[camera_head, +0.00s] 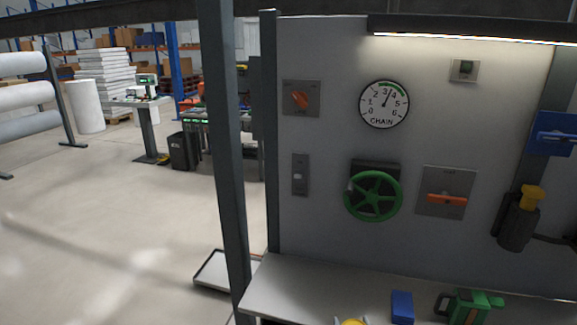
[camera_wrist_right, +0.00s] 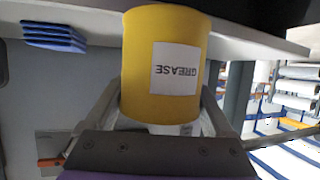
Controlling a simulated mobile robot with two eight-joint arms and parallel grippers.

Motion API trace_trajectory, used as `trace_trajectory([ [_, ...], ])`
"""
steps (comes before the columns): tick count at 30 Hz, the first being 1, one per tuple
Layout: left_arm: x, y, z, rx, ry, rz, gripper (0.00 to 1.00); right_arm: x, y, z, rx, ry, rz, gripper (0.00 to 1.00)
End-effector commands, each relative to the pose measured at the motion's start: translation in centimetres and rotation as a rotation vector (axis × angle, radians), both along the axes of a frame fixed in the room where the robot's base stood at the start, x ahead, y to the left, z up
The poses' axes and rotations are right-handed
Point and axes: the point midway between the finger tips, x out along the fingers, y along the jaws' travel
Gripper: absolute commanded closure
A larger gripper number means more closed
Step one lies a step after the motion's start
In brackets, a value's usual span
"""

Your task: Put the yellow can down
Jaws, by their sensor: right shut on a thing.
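The yellow can (camera_wrist_right: 140,75) has a white label reading GREASE, upside down in the right wrist view. My right gripper (camera_wrist_right: 160,108) is shut on it, with one finger on each side. In the head view only a bit of the yellow can (camera_head: 352,322) shows at the bottom edge, between the fingertips of my right gripper (camera_head: 352,320). The can is at the grey bench (camera_head: 310,285); I cannot tell whether it touches the bench top. My left gripper is not in view.
A blue object (camera_head: 402,306) and a green can-like container (camera_head: 470,306) stand on the bench to the right. Behind it, a panel carries a green handwheel (camera_head: 373,196), a chain gauge (camera_head: 384,104) and orange switches. A grey post (camera_head: 226,160) rises at the bench's left. The bench left of the can is clear.

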Motion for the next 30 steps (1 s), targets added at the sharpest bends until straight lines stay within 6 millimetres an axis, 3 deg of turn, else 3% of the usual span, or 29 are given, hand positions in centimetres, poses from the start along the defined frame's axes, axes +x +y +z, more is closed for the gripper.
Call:
trace_trajectory([
  [9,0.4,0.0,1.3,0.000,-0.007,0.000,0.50,-1.3,-0.7,-1.5,0.000,-0.011,0.013,0.95],
  [30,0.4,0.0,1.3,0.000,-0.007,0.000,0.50,-1.4,-0.6,-1.6,-0.001,-0.011,0.014,0.95],
])
